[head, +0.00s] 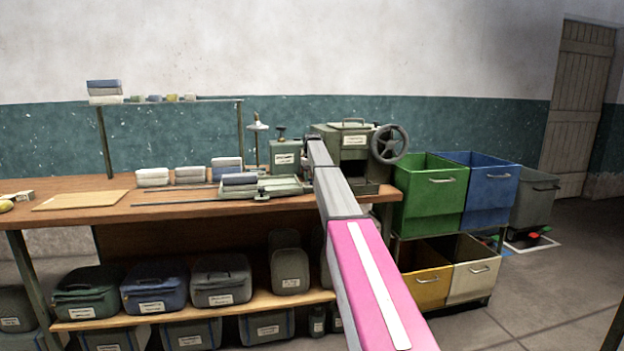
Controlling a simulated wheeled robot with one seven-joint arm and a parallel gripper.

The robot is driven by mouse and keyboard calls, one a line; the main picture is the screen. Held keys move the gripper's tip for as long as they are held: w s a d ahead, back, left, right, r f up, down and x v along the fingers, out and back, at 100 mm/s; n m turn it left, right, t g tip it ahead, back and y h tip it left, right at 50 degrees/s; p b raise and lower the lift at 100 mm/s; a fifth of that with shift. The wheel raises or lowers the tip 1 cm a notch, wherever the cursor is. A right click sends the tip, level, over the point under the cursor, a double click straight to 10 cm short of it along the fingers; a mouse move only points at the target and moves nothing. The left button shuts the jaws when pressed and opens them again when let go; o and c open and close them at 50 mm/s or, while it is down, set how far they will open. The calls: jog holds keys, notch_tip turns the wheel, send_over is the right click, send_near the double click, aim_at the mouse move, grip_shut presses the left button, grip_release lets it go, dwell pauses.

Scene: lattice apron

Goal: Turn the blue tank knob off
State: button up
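My arm, pink and then grey, reaches from the bottom of the head view to the back of the workbench (160,211). No gripper fingers can be made out at its far end, which overlaps the machines there. A small grey-green tank (285,158) with a white label stands just left of the arm's far end. A dark knob (281,131) sits on top of it. I cannot tell whether this is the blue tank knob; no clearly blue tank shows on the bench. The knob's setting is too small to read.
A grey-green machine (353,163) with a handwheel (389,144) stands right of the arm's end. Left are stacked blocks (153,177) and a board (80,199). Green (431,195) and blue (491,188) bins stand right of the bench. Cases fill the lower shelf (190,311).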

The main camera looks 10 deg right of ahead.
jog(key=o, duration=0.4)
notch_tip(320, 180, up, 11)
jog(key=shift+f, duration=0.1)
dwell(0.4)
